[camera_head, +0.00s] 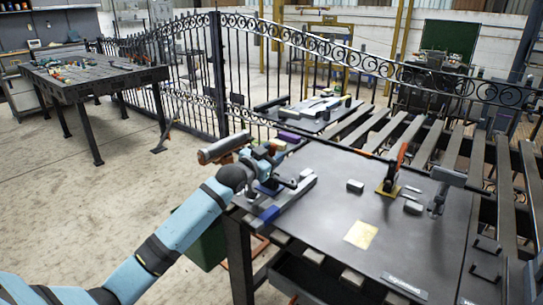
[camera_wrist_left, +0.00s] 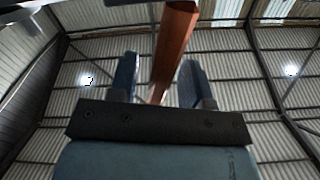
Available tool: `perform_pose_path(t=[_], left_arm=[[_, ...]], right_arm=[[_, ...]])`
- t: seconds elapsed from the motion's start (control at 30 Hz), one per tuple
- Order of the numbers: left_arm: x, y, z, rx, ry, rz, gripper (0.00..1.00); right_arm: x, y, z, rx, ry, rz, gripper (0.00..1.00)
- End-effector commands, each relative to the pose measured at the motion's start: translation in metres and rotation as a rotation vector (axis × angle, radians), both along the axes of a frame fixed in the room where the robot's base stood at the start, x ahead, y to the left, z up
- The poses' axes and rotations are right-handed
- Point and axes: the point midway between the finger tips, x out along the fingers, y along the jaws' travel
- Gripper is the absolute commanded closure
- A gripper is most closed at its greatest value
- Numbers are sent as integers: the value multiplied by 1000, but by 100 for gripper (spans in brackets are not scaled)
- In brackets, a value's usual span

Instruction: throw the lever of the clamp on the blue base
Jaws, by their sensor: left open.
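My left gripper (camera_head: 264,158) is at the left edge of the dark table, over a clamp whose dark blue base (camera_head: 268,189) shows just below it. In the left wrist view the gripper (camera_wrist_left: 158,75) is open. A reddish-orange lever (camera_wrist_left: 174,45) stands between its two blue fingers, nearer the right one, with a visible gap on the left. I cannot tell whether the lever touches the right finger. In the head view my gripper hides most of this clamp and its lever. My right gripper is not in view.
Another clamp with an orange lever (camera_head: 398,160) stands on a yellow base further right. A grey bar (camera_head: 290,198) lies beside my gripper. A small grey block (camera_head: 355,186), a yellow sheet (camera_head: 361,234) and a dark upright tool (camera_head: 443,182) are on the table (camera_head: 320,215). The front middle is mostly clear.

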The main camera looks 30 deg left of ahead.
Motion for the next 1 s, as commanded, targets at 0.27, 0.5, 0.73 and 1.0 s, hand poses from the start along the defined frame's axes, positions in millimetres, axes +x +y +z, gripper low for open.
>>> perform_pose_path(t=[0.27,0.5,0.73,1.0], left_arm=[[0,0,0,0,0,0,71],[0,0,0,0,0,0,100],[0,2,2,-23,3,0,100],[1,14,7,-155,16,2,100]], right_arm=[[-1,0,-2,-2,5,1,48],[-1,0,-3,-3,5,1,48],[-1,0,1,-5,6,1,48],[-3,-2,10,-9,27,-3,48]])
